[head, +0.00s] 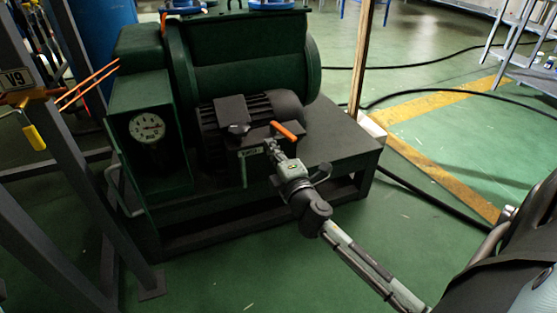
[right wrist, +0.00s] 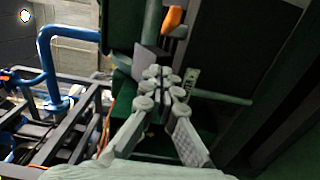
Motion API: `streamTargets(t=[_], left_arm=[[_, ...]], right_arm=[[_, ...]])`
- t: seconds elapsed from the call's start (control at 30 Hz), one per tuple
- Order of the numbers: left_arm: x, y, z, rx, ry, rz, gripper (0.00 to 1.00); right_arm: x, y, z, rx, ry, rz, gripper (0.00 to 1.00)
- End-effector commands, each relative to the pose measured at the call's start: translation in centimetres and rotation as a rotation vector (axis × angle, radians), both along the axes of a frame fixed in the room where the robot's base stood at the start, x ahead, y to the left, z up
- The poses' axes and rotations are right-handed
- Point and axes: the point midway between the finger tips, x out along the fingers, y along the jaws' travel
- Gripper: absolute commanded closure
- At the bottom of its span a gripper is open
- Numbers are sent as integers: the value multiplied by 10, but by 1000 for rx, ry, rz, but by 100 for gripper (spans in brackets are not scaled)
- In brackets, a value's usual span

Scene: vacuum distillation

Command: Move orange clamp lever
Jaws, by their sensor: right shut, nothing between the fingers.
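The orange clamp lever (head: 285,130) sticks up at a slant from the front of the green pump unit, beside the dark motor. In the right wrist view the orange lever (right wrist: 173,20) shows near the top, just beyond my fingertips. My right gripper (head: 272,147) is just below the lever in the head view, its fingers pointing at the pump. In the right wrist view the fingertips (right wrist: 160,76) are together with nothing between them. My left gripper is not in view.
The green pump (head: 247,62) stands on a dark frame with a round gauge (head: 147,127) at its left. A grey rack with a yellow-handled valve (head: 35,137) is at far left. Black hoses (head: 425,188) cross the floor at right. Blue pipe (right wrist: 47,60) shows in the wrist view.

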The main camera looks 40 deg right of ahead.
Motion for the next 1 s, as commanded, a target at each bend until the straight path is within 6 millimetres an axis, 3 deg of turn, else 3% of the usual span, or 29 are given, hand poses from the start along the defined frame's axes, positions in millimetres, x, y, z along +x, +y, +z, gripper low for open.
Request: streamTargets(t=[0.03,0.2,0.67,0.87,1.0], left_arm=[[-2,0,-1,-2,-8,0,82],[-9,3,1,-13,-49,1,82],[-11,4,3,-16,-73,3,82],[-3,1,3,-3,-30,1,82],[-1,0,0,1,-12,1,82]], right_arm=[[-3,-12,-3,-8,5,-3,100],[-3,-30,-3,-5,4,-3,100],[-4,-37,-2,-1,3,-3,100],[-5,-55,-1,-1,4,-5,100],[-5,-55,-2,-1,3,-4,100]])
